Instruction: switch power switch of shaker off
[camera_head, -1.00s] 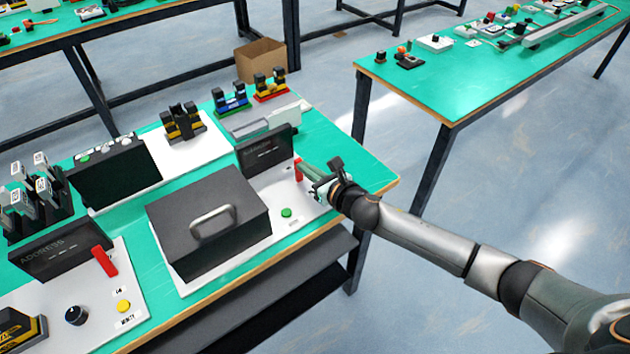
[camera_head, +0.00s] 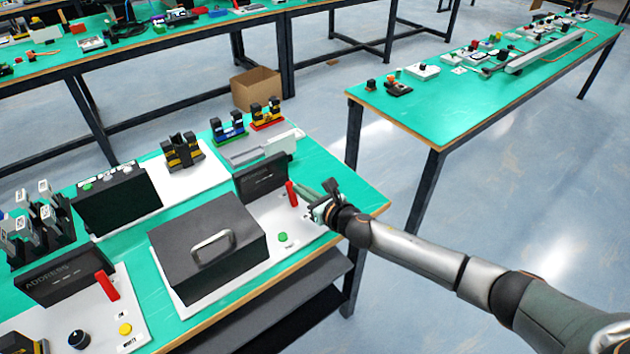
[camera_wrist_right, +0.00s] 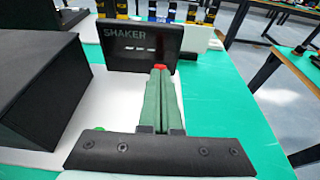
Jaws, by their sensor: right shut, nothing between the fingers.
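The shaker is a white base with a black panel (camera_head: 262,180), labelled SHAKER in the wrist view (camera_wrist_right: 140,42). Its red power switch (camera_head: 291,193) is a lever standing up from the base, right of the panel. In the wrist view only a red bit (camera_wrist_right: 160,67) of it shows past my fingertips; the rest is hidden. My right gripper (camera_head: 303,189) is shut and empty, its green fingers (camera_wrist_right: 160,95) pointing at the switch from the right. The tips are very close to the lever; I cannot tell whether they touch. My left gripper is not in view.
A dark box with a handle (camera_head: 205,250) stands left of the switch. A green button (camera_head: 283,237) is on the base in front. Another station with a red lever (camera_head: 107,285) is at the lower left. Free floor lies right of the table.

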